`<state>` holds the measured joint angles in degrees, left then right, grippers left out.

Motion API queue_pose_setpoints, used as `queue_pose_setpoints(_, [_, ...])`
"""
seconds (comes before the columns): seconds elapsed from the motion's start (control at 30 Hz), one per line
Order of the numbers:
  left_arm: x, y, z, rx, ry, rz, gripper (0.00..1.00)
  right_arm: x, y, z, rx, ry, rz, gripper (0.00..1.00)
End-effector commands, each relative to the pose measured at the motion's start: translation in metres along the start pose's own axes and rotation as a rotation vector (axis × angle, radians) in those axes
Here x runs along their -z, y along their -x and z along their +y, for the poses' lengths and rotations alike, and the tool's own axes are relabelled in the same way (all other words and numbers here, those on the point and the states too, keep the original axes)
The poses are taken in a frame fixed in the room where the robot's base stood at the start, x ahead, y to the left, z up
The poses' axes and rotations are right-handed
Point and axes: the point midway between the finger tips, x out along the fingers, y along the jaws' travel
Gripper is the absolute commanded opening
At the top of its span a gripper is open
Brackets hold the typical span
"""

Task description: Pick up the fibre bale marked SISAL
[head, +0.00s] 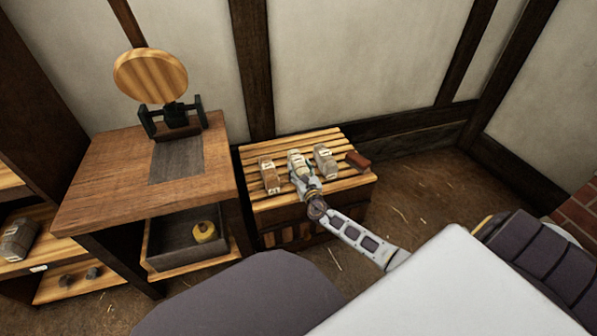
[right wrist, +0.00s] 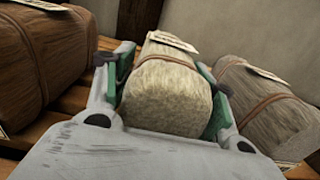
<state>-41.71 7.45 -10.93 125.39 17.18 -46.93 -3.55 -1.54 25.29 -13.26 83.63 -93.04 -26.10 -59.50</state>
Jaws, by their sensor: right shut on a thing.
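Three bound fibre bales stand in a row on a slatted wooden stand (head: 290,200): a brown bale (head: 269,176) at left, a pale cream bale (head: 294,157) in the middle, and a grey-brown bale (head: 325,161) at right. Each has a paper tag, but I cannot read the lettering. My right gripper (head: 303,172) is shut on the pale bale, with one green-padded finger on each side. In the right wrist view the pale bale (right wrist: 168,90) sits between the fingers (right wrist: 164,62). I cannot tell whether it is clear of the slats. My left gripper is not in view.
The brown bale (right wrist: 45,60) and grey-brown bale (right wrist: 262,100) flank my fingers closely. A reddish-brown block (head: 358,161) lies at the stand's right end. A wooden bench (head: 110,190) with a balance-like device (head: 172,120) is at left. Floor right of the stand is clear.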

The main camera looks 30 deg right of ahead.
Motion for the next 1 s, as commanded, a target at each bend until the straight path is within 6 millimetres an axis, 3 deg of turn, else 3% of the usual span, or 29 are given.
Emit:
queue_pose_setpoints(0.47, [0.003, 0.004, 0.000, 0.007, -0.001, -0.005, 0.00, -0.009, 0.000, 0.000, 0.000, 0.000, -0.001, 0.28])
queue_pose_setpoints(0.8, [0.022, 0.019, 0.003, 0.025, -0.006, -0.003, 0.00, -0.037, 0.000, 0.000, 0.000, 0.000, -0.002, 0.27])
queue_pose_setpoints(1.0, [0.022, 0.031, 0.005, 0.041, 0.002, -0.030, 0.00, -0.059, 0.000, 0.000, 0.000, 0.000, -0.001, 0.27])
